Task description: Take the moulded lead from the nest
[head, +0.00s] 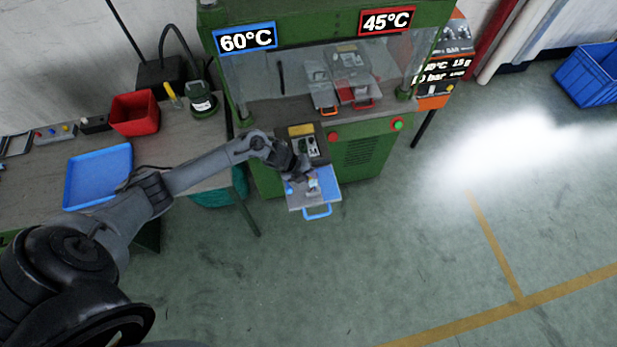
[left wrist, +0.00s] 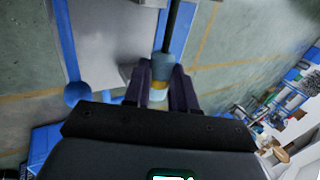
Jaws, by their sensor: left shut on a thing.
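My left gripper (head: 300,174) is over the pulled-out grey drawer plate (head: 325,188) with blue edging, at the front of the green machine. In the left wrist view, my left gripper (left wrist: 160,92) is shut on the moulded lead (left wrist: 164,66). The lead has a blue-grey moulded body, a yellowish band between the fingers and a dark cable running up out of the picture. A grey block, perhaps the nest (left wrist: 147,76), is close beside the lead. I cannot tell whether the lead is seated or lifted clear. My right gripper is not in view.
A blue tray (head: 98,176) and a red bin (head: 135,114) are on the bench at left.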

